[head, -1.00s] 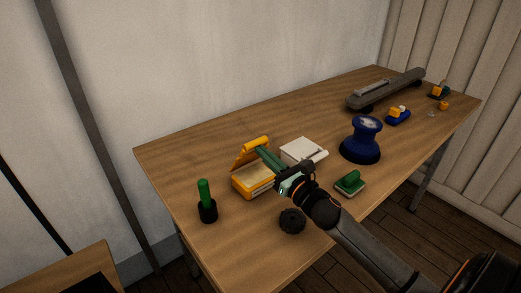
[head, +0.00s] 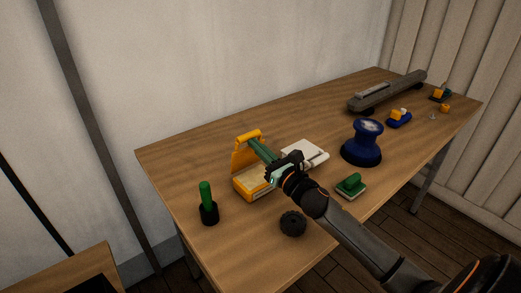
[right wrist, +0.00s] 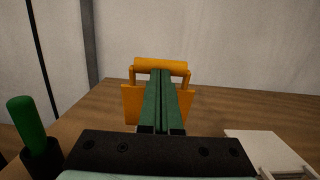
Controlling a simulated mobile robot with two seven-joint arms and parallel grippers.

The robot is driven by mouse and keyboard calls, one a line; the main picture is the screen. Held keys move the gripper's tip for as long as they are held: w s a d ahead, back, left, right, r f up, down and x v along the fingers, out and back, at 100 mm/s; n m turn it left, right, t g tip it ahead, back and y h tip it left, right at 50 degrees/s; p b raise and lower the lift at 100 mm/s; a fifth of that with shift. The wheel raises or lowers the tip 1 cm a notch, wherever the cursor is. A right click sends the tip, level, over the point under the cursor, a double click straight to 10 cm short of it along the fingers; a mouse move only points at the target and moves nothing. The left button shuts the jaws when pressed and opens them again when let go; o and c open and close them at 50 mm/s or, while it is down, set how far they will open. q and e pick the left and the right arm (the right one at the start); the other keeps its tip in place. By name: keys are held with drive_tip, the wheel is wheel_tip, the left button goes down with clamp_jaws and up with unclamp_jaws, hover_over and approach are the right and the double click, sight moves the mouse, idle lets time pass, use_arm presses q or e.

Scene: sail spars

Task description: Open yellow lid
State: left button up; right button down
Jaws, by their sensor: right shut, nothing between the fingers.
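The yellow box (head: 256,188) stands on the wooden table, left of the middle. Its yellow lid (head: 243,157) is raised, standing about upright at the back, with a bar handle along its top edge. My right gripper (head: 251,141) has green fingers that are shut and empty. They reach over the box, with their tips close to the lid's handle. In the right wrist view the fingers (right wrist: 162,90) point at the lid (right wrist: 130,100) and overlap its middle; I cannot tell whether they touch it. My left gripper is not in view.
A white box (head: 308,153) stands just right of the gripper. A green-handled tool in a black holder (head: 208,213), a black round knob (head: 293,223), a green-handled block (head: 351,186) and a blue winch (head: 361,146) stand around. The back left of the table is clear.

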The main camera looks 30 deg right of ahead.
sight(247, 139)
drive_tip(key=shift+w+a+r, duration=0.1)
drive_tip(key=shift+w, duration=1.15)
drive_tip(key=shift+w+f+b, duration=0.25)
drive_tip(key=shift+w+b, duration=0.35)
drive_tip(key=shift+w, duration=0.6)
drive_tip(key=s, duration=0.5)
drive_tip(key=s+f, duration=0.1)
drive_tip(key=s, duration=0.2)
drive_tip(key=shift+d, duration=0.25)
drive_tip(key=shift+s+f, duration=0.1)
